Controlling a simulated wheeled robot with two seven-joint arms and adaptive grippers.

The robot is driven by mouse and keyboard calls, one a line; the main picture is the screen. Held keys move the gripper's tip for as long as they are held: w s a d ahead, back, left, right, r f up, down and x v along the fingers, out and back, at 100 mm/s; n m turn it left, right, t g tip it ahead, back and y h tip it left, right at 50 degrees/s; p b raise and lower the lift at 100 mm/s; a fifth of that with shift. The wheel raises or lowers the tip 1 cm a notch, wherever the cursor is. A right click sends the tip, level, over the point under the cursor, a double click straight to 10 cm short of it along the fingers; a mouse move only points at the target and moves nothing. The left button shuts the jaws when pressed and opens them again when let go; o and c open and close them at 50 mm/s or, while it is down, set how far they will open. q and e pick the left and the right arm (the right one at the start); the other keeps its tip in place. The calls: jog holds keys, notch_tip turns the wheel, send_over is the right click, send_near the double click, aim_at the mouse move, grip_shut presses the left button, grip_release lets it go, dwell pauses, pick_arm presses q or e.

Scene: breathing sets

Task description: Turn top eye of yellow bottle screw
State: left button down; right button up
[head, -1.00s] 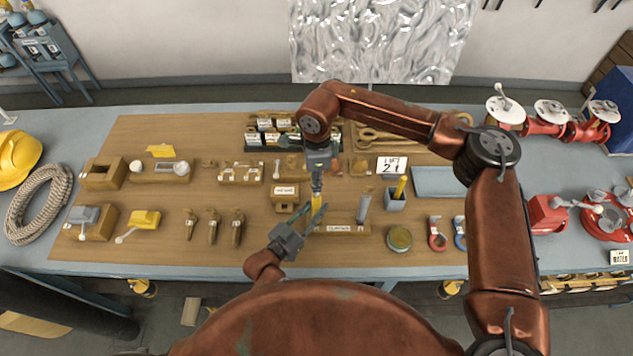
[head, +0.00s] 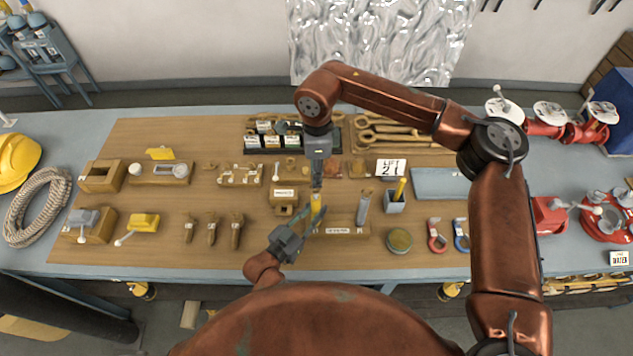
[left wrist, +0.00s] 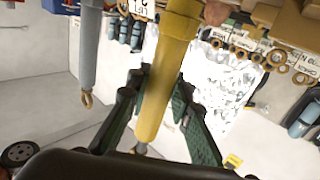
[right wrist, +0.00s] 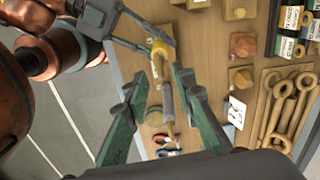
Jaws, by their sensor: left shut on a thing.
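The yellow bottle screw (head: 316,208) stands upright at a wooden stand (head: 345,229) near the table's front. Its yellow body (left wrist: 165,75) also fills the middle of the left wrist view. My left gripper (head: 308,225) is shut on this body from the front left. My right gripper (right wrist: 160,76) is open, pointing down from above. In the head view its fingers are close over the top of the yellow bottle screw and obscure the top eye. In the right wrist view the bottle screw's yellow top (right wrist: 158,48) appears beyond the fingertips, with nothing between the fingers clearly gripped.
A grey bottle screw (head: 363,208) stands just right of the yellow one. A grey cup (head: 395,202) with a yellow item and a round tin (head: 399,240) are farther right. A small wooden block (head: 284,196) is close behind left.

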notch_tip(320, 180, up, 6)
jog(key=shift+r, duration=0.2)
pick_arm(q)
jog(key=c, duration=1.7)
grip_release()
jog(key=shift+o, duration=0.2)
jog(key=shift+a, duration=0.1)
jog(key=v, duration=1.2)
pick_arm(e)
jog(key=shift+d, duration=0.15)
